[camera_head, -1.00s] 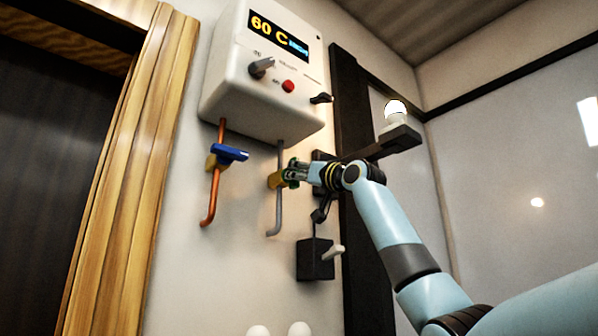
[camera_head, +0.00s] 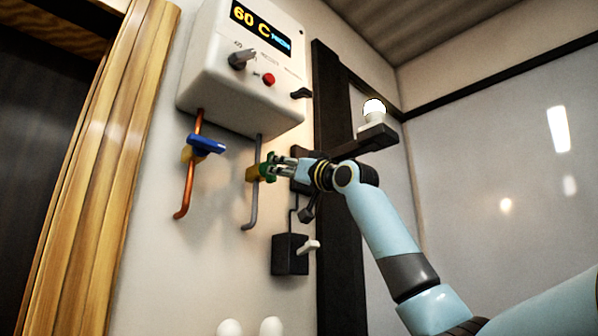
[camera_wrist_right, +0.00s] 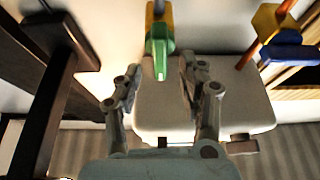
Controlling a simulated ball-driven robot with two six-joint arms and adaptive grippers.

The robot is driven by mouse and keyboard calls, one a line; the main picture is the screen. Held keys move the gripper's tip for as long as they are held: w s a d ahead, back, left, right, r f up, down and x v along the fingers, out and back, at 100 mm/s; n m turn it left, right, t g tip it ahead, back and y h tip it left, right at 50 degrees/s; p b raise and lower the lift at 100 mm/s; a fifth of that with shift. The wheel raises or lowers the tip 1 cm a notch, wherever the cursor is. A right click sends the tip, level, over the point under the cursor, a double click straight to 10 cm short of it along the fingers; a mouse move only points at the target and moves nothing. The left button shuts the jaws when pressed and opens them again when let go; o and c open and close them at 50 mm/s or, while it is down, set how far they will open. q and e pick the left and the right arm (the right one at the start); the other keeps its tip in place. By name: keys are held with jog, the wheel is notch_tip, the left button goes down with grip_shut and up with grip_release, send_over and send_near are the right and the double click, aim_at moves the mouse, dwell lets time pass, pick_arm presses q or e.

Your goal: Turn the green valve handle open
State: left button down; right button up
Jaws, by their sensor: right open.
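The green valve handle (camera_head: 268,168) sits on a yellow valve body (camera_head: 253,174) on the grey pipe (camera_head: 254,205) under the white brewer (camera_head: 240,75). My right gripper (camera_head: 281,165) is open, with its fingers at the right of the handle. In the right wrist view the green handle (camera_wrist_right: 159,55) points toward the gripper (camera_wrist_right: 160,77), and its near end lies between the two spread fingertips. A gap shows on each side, and I see no clear contact. My left gripper is in neither view.
A blue-handled valve (camera_head: 206,144) on a copper pipe (camera_head: 187,185) is to the left. The brewer has a grey knob (camera_head: 242,59) and a red button (camera_head: 269,80). A lit bulb (camera_head: 374,110) stands on a dark bracket, and a black switch box (camera_head: 290,255) is below.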

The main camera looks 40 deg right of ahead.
jog(key=v, duration=0.7)
jog(key=shift+s, duration=0.4)
jog(key=shift+f, duration=0.1)
